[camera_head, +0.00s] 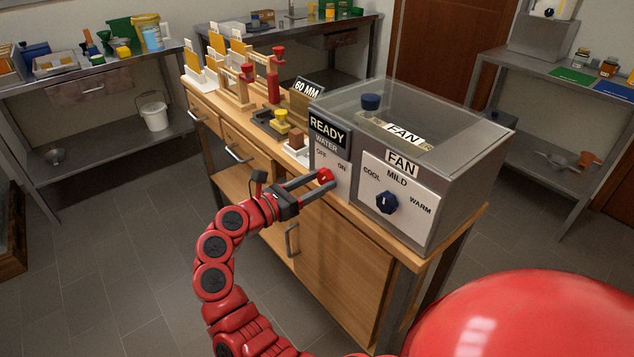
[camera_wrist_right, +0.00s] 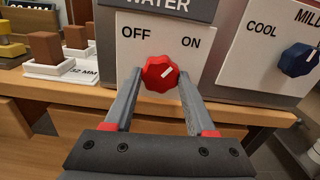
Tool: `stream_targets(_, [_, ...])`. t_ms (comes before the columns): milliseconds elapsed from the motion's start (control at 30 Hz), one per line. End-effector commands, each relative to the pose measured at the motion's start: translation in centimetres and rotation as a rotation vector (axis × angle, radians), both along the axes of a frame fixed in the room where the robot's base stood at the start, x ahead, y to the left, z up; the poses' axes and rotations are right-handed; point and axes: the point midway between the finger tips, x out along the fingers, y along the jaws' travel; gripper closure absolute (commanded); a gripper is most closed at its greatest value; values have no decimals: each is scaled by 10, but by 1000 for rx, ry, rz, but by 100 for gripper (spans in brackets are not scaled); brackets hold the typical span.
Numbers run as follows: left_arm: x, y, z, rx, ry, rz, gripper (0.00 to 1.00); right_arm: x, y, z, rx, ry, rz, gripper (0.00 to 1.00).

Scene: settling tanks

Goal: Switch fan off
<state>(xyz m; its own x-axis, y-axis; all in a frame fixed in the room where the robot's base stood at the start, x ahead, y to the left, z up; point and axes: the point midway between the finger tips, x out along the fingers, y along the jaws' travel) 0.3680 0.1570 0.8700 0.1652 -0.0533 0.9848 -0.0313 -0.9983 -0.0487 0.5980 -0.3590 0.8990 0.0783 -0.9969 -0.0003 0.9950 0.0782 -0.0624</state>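The box (camera_head: 470,140) marked FAN has a front plate with COOL, MILD and WARM and a dark blue knob (camera_head: 386,202); its white mark points roughly up toward MILD. The blue knob also shows at the right edge of the wrist view (camera_wrist_right: 299,60). To its left is a WATER panel with OFF and ON and a red knob (camera_head: 325,175). My right gripper (camera_wrist_right: 160,80) has its fingers apart, one on each side of the red knob (camera_wrist_right: 160,74); whether they touch it is unclear. The red knob's white mark points up and right, toward ON. My left gripper is out of view.
The box stands on a wooden cabinet (camera_head: 335,255) with drawers. Left of the panel are a tray with a yellow-topped piece (camera_head: 281,118), a brown block and red-topped stands. Metal tables (camera_head: 80,80) stand behind and at the sides. The blue knob's front is clear.

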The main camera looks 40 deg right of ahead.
Motion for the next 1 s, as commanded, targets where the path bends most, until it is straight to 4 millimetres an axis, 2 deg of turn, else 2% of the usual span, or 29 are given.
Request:
stream_targets(33, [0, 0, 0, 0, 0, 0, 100, 0, 0, 0, 0, 0, 0, 64])
stream_targets(233, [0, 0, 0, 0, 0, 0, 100, 0, 0, 0, 0, 0, 0, 100])
stream_targets(633, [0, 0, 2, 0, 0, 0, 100, 0, 0, 0, -6, 83, -1, 100])
stream_targets(1000, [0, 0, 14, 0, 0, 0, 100, 0, 0, 1, -30, 385, 1, 100])
